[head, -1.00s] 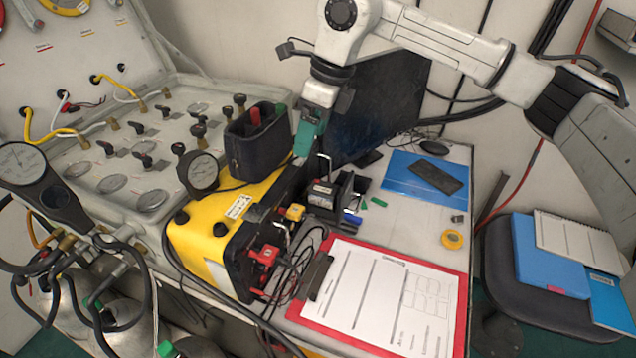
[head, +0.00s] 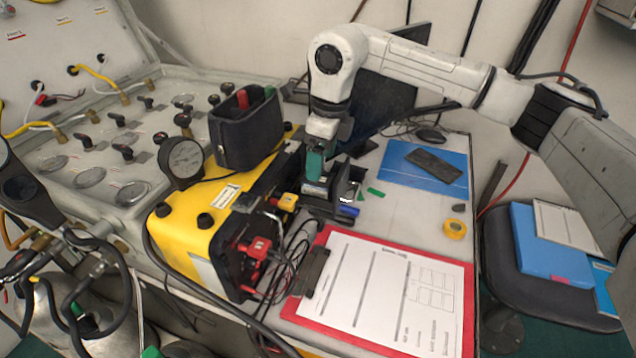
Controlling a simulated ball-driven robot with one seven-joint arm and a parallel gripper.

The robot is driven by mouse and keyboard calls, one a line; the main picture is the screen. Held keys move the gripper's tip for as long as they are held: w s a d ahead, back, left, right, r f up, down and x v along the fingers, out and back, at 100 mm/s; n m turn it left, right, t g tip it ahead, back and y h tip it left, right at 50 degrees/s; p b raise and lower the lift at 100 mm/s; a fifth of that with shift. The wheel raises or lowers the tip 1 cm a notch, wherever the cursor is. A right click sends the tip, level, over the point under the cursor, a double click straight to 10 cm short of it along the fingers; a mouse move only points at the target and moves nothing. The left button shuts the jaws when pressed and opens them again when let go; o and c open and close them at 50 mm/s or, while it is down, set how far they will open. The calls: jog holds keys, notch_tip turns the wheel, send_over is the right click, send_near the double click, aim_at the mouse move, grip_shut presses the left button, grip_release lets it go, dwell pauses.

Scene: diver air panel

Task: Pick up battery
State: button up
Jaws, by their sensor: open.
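The battery, a small black block with a pale label (head: 317,189), sits on the desk in the middle of the head view, between the yellow case and the clipboard. My gripper (head: 316,170) has come down onto its top from above, with a teal finger pad showing in front. The gripper is open. Its fingers and wrist hide the top of the battery and the handle, so I cannot tell whether the fingers straddle it or touch it.
The yellow case (head: 190,235) with a black pouch (head: 247,140) stands close on the left. A red clipboard (head: 468,300) lies in front. A dark monitor (head: 385,95) stands behind.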

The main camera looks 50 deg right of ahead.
jog(key=f, duration=0.2)
jog(key=f+p, duration=0.1)
jog(key=f, duration=0.2)
jog(key=shift+w+a, duration=0.15)
jog(key=shift+w, duration=0.05)
jog(key=c, duration=1.3)
